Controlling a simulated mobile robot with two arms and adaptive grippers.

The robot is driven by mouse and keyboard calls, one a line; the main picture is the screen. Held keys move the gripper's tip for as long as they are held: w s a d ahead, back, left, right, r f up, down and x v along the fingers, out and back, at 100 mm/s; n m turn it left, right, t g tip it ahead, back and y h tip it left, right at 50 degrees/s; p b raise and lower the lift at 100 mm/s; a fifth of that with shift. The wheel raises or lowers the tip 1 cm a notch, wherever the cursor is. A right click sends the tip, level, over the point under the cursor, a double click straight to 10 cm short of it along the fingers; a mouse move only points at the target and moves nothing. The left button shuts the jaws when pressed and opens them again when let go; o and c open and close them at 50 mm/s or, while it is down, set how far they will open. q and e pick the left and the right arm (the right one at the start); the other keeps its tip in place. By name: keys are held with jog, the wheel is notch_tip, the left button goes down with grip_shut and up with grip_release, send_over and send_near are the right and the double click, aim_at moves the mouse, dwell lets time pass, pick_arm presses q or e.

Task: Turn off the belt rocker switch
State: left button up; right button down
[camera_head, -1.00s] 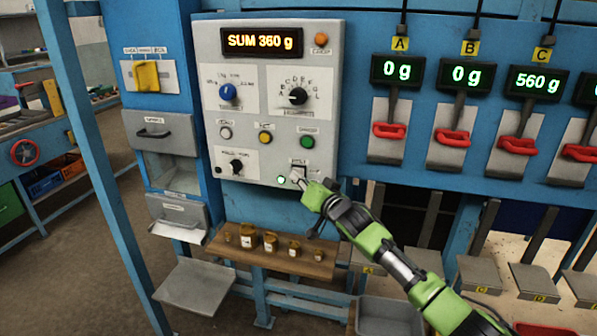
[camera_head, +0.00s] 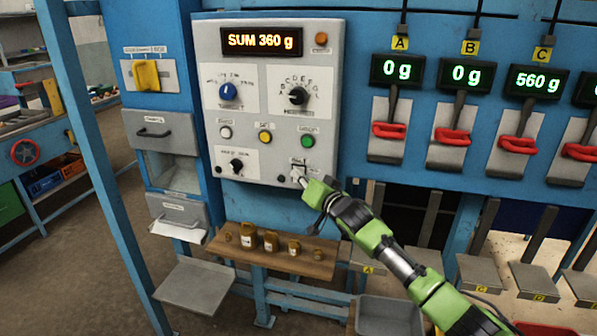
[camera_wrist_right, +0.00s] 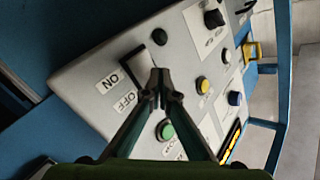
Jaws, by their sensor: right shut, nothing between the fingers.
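The belt rocker switch (camera_head: 298,171) is at the lower right of the grey control panel. In the right wrist view the switch (camera_wrist_right: 141,64) shows beside labels reading ON and OFF. The small lamp (camera_head: 281,180) left of the switch is dark. My right gripper (camera_head: 304,182) is shut and empty, its tips at the switch's lower part. In the wrist view the closed fingertips (camera_wrist_right: 160,78) overlap the OFF end; I cannot tell whether they touch it. My left gripper is not in view.
The panel (camera_head: 270,175) also carries a green button (camera_head: 307,141), a yellow button (camera_head: 265,136), a black knob (camera_head: 236,166) and a SUM 360 g display (camera_head: 262,41). A wooden shelf (camera_head: 316,268) with several brown weights is below. Red-handled levers are to the right.

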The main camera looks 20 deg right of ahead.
jog(key=shift+s+a+f+p, duration=0.15)
jog(key=shift+s+a+p, duration=0.3)
jog(key=shift+s, duration=0.25)
jog(key=s+a, duration=0.1)
jog(key=s+p, duration=0.1)
jog(key=s+a+p, duration=0.1)
jog(key=s, duration=0.1)
jog(key=shift+a+f, duration=0.3)
jog(key=shift+a, duration=0.05)
dwell(0.5)
